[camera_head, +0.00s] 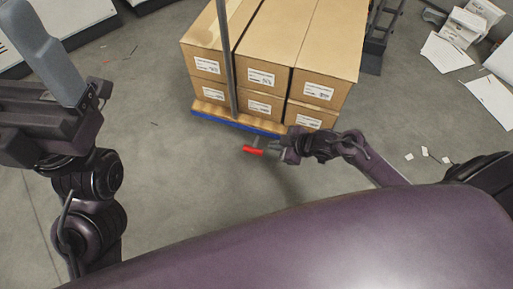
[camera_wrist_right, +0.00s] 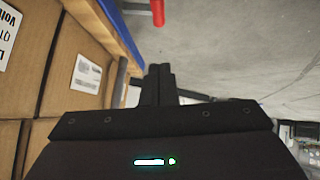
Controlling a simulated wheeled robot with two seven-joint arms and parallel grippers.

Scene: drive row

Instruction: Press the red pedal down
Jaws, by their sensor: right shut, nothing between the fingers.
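The red pedal (camera_head: 253,150) is a small red bar low in front of the blue-edged pallet, near the middle of the head view. It also shows at the top of the right wrist view (camera_wrist_right: 158,12), beyond the fingertips. My right gripper (camera_head: 274,147) is shut and empty, just to the right of the pedal in the head view. In the right wrist view its closed fingers (camera_wrist_right: 158,72) point toward the pedal with a gap visible between them.
Stacked cardboard boxes (camera_head: 270,70) stand on the pallet (camera_head: 215,118), behind the pedal. A grey upright post (camera_head: 225,60) rises in front of them. Papers (camera_head: 445,52) lie on the floor at the right. Grey floor left of the pedal is clear.

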